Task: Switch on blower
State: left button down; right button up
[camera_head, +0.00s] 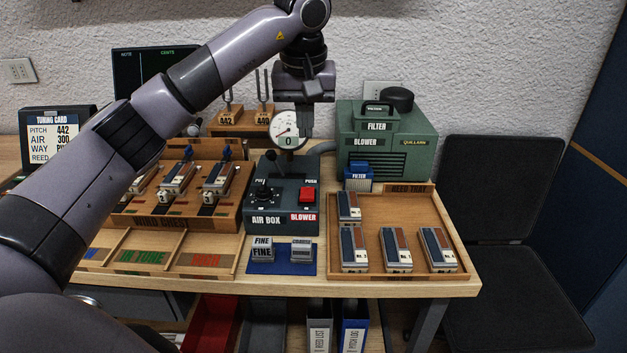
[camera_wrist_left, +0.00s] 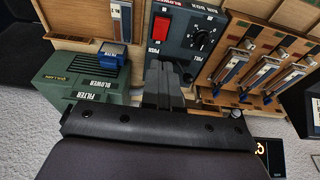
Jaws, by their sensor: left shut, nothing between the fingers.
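The red blower switch (camera_head: 307,195) sits on the right of the dark air box (camera_head: 266,203), above a red BLOWER label. The switch also shows in the left wrist view (camera_wrist_left: 161,27). The green blower (camera_head: 412,149) stands behind it to the right. A round gauge (camera_head: 287,127) reading 0 is behind the box. My left gripper (camera_head: 305,134) points down, shut and empty, above the back of the box and apart from the switch. In the left wrist view its closed fingers (camera_wrist_left: 161,72) are just short of the box's rear edge. My right gripper is not in view.
A black knob (camera_head: 264,193) and lever stand left of the switch. The reed tray (camera_head: 375,208) with several reeds is to the right, the wind chest (camera_head: 160,222) to the left. A blue mat (camera_head: 283,268) with small blocks lies in front.

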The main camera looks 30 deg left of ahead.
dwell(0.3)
pick_arm(q)
send_over(307, 196)
notch_tip(307, 196, down, 12)
jog(key=shift+s+d+f, duration=0.1)
jog(key=shift+s, duration=0.05)
jog(key=shift+s+f, duration=0.1)
jog(key=shift+f, duration=0.6)
jog(key=shift+f+t+b, duration=0.3)
jog(key=shift+f+b, duration=0.15)
jog(key=shift+f, duration=0.15)
jog(key=shift+s+d+r+y, duration=0.15)
jog(key=shift+s+r+y, duration=0.05)
jog(key=shift+s+y, duration=0.1)
jog(key=shift+w+f, duration=0.1)
jog(key=shift+w, duration=0.05)
